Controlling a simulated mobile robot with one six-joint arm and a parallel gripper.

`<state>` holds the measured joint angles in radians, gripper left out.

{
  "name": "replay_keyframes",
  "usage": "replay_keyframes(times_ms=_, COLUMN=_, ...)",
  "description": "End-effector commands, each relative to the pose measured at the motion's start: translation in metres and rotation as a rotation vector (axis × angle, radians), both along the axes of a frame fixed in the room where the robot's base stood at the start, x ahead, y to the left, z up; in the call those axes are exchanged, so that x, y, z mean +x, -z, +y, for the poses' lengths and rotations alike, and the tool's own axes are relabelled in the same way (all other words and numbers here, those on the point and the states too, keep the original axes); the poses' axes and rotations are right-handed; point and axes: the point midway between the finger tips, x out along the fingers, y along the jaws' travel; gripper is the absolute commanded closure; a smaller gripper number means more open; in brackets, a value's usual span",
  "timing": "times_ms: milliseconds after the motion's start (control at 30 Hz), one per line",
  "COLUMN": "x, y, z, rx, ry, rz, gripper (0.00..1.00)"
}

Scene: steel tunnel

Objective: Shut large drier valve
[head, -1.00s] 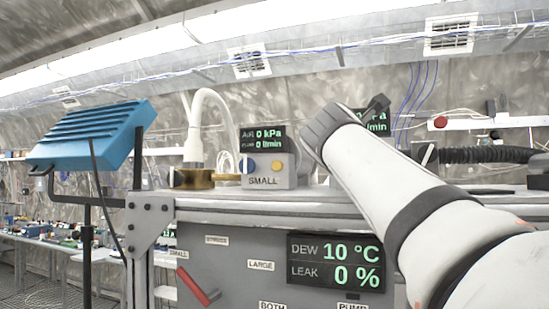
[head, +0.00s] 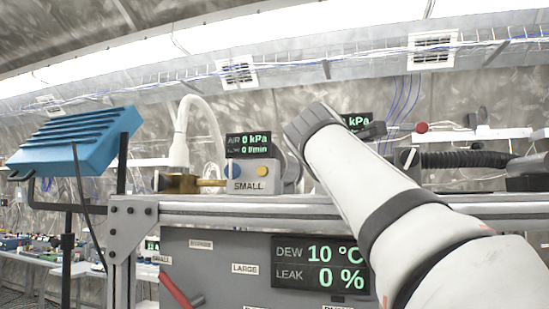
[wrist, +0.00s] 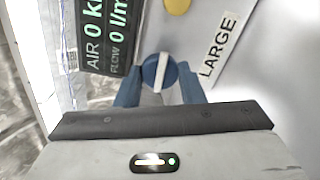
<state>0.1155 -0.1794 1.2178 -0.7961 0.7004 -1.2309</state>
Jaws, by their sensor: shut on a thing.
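In the wrist view, a round blue knob (wrist: 158,71) with a white bar sits on a pale panel beside a LARGE label (wrist: 220,45). The bar runs nearly upright in that picture. My gripper (wrist: 160,82) has its two blue fingers on either side of the knob and is shut on it. A yellow knob (wrist: 177,5) shows at the top edge. In the head view, my arm hides the blue knob and most of the large unit; only part of its green display (head: 357,120) shows past my wrist.
The SMALL unit (head: 249,186), with its own knobs, stands left of my arm, beside a brass fitting and white hose (head: 182,130). The panel below shows DEW 10 °C and LEAK 0 % (head: 318,264). A blue lamp-like box (head: 75,140) stands at left; a black corrugated hose (head: 465,160) lies at right.

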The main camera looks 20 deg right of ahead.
Motion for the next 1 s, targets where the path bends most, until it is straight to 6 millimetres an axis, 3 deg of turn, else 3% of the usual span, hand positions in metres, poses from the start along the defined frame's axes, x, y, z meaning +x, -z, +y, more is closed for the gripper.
replay_keyframes(times_ms=333, x=0.001, y=0.000, z=0.000, rx=0.002, ry=-0.001, rz=0.000, gripper=0.88)
replay_keyframes(times_ms=367, x=0.001, y=0.000, z=0.000, rx=0.002, ry=-0.001, rz=0.000, gripper=0.62)
replay_keyframes(times_ms=600, x=0.000, y=0.000, z=0.000, rx=0.000, ry=0.000, rz=0.000, gripper=0.43)
replay_keyframes(times_ms=867, x=-0.001, y=0.000, z=0.001, rx=0.001, ry=0.000, rz=-0.001, gripper=0.43)
replay_keyframes(times_ms=1000, x=-0.014, y=0.001, z=0.010, rx=-0.001, ry=-0.002, rz=-0.003, gripper=0.43)
